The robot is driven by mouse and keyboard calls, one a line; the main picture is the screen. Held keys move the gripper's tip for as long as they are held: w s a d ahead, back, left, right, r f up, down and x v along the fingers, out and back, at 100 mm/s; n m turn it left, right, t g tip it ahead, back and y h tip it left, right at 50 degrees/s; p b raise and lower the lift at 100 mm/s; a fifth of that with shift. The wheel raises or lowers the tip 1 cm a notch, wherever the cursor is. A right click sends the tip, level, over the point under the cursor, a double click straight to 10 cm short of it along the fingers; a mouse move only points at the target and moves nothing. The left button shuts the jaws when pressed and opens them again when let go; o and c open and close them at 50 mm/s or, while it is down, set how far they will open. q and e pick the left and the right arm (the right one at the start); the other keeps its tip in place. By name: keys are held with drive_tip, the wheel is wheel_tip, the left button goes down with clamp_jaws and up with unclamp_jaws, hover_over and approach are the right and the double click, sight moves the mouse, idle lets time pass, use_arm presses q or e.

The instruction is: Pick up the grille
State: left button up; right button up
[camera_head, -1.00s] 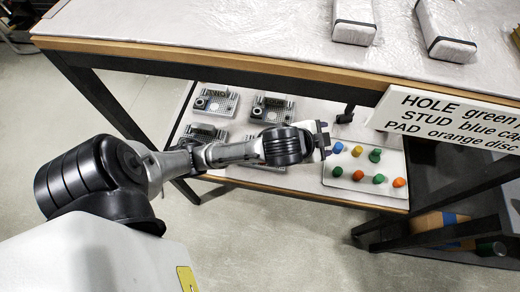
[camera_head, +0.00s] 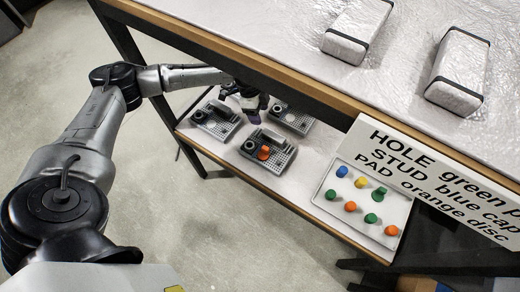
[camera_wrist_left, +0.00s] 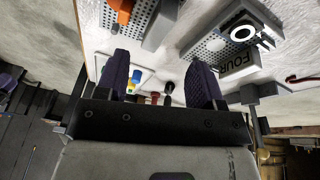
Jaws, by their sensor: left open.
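Grey perforated, grille-like fixtures lie on the lower shelf in the head view: one at the left (camera_head: 212,126), one at the near middle (camera_head: 284,158) with an orange disc (camera_head: 264,153), and one at the back right (camera_head: 298,121). I cannot tell which part is the grille. My left gripper (camera_head: 250,112) is just above and behind the near-middle fixture, pointing down. In the left wrist view its open jaws (camera_wrist_left: 160,85) hold nothing. A perforated plate with an orange part (camera_wrist_left: 122,10) shows at upper left. A fixture labelled FOUR (camera_wrist_left: 240,62) is at upper right, beyond the fingers.
The upper tabletop (camera_head: 270,30) overhangs the shelf, its wooden edge close to my left arm. A white tray (camera_head: 338,215) of coloured caps and discs sits at right, below a white sign (camera_head: 430,175). Two wrapped blocks, one (camera_head: 358,30) nearer the middle, lie on the tabletop.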

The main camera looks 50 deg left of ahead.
sight(272, 134)
use_arm(q)
drive_tip(key=d+f+m, duration=0.1)
drive_tip(key=f, duration=0.1)
drive_tip(key=w+d+f+m+b, duration=0.1)
drive_tip(key=f, duration=0.1)
drive_tip(key=d+f+m+b, duration=0.1)
drive_tip(key=f, duration=0.1)
drive_tip(key=shift+w+d+f+h, duration=0.2)
drive_tip(key=shift+d+f+h, duration=0.15)
drive_tip(key=shift+d+h, duration=0.05)
drive_tip(key=shift+d+f+b, duration=0.15)
drive_tip(key=shift+f+b, duration=0.15)
drive_tip(key=shift+b, duration=0.05)
drive_tip(key=shift+b+x, duration=1.2)
drive_tip(key=shift+x, duration=1.15)
drive_tip(key=shift+w+f, duration=0.2)
drive_tip(key=shift+f, duration=0.1)
use_arm(e)
drive_tip(key=f, duration=0.3)
drive_tip(key=a+f, duration=0.1)
drive_tip(key=f, duration=0.1)
drive_tip(key=shift+s+f, duration=0.1)
drive_tip(key=shift+s, duration=0.15)
use_arm(q)
drive_tip(key=shift+c, duration=0.3)
